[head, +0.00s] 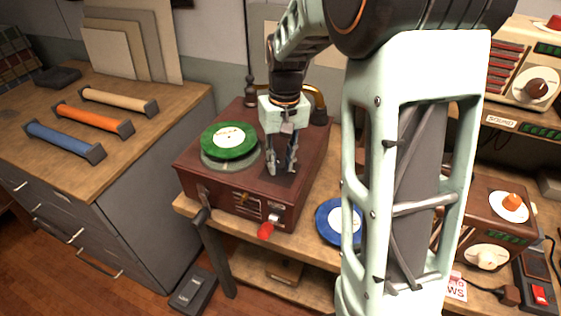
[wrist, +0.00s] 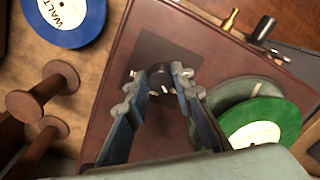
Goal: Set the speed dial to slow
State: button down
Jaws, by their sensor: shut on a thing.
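A dark red-brown record player (head: 200,184) stands on the bench, with a darker square plate on its top at the right. A small black speed dial (wrist: 160,74) sits on that plate in the wrist view. My gripper (head: 281,169) points down over the plate, and its two fingers are shut on the dial, one on each side, in the wrist view (wrist: 158,78). The fingers hide the dial in the head view. I cannot read any speed mark or where the dial points.
A green record (head: 229,139) lies over the grey platter (head: 212,164) left of my fingers. A red-ended crank (head: 266,230) sticks out in front. A blue record (head: 336,221) lies on the bench to the right. Wooden spools (wrist: 42,90) stand close by in the wrist view.

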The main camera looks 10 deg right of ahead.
aim_at(283, 163)
jog(key=shift+n, duration=0.9)
jog(key=c, duration=1.7)
grip_release()
jog(key=shift+o, duration=0.2)
jog(key=shift+r, duration=0.1)
notch_tip(283, 163, up, 12)
jog(key=shift+d, duration=0.3)
